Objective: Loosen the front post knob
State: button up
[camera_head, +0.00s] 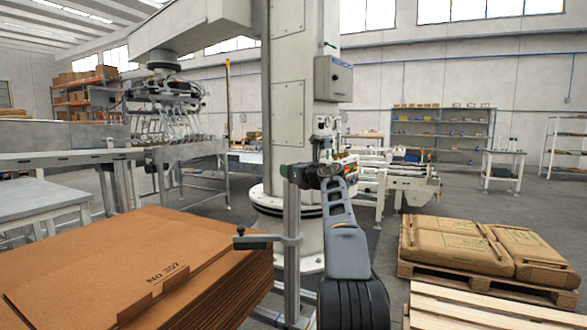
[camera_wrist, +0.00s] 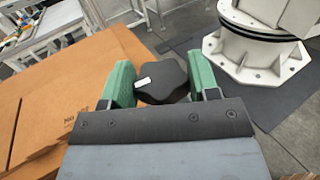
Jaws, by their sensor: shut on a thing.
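The front post knob (camera_wrist: 170,82) is a dark, lobed knob with a small white mark, seen in the wrist view. My gripper (camera_wrist: 162,80) has its two green fingers on either side of the knob, shut on it. In the head view my gripper (camera_head: 291,172) is at the top of the upright grey metal post (camera_head: 291,250); the knob itself is hard to make out there. A side bracket (camera_head: 268,240) with a small dark handle sticks out to the left, lower on the post.
A stack of brown cardboard sheets (camera_head: 110,265) lies left of the post and also shows in the wrist view (camera_wrist: 50,90). The white palletizer column (camera_head: 296,110) stands behind. Pallets with brown sacks (camera_head: 455,244) are at the right. Open floor lies between.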

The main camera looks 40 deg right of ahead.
jog(key=shift+n+y, duration=0.3)
jog(key=shift+y, duration=0.1)
jog(key=o, duration=0.9)
jog(key=s, duration=0.4)
jog(key=s+b, duration=0.1)
jog(key=s, duration=0.4)
jog(key=s+d+b, duration=0.1)
jog(key=s, duration=0.3)
jog(key=shift+s, duration=0.35)
jog(key=shift+a, duration=0.1)
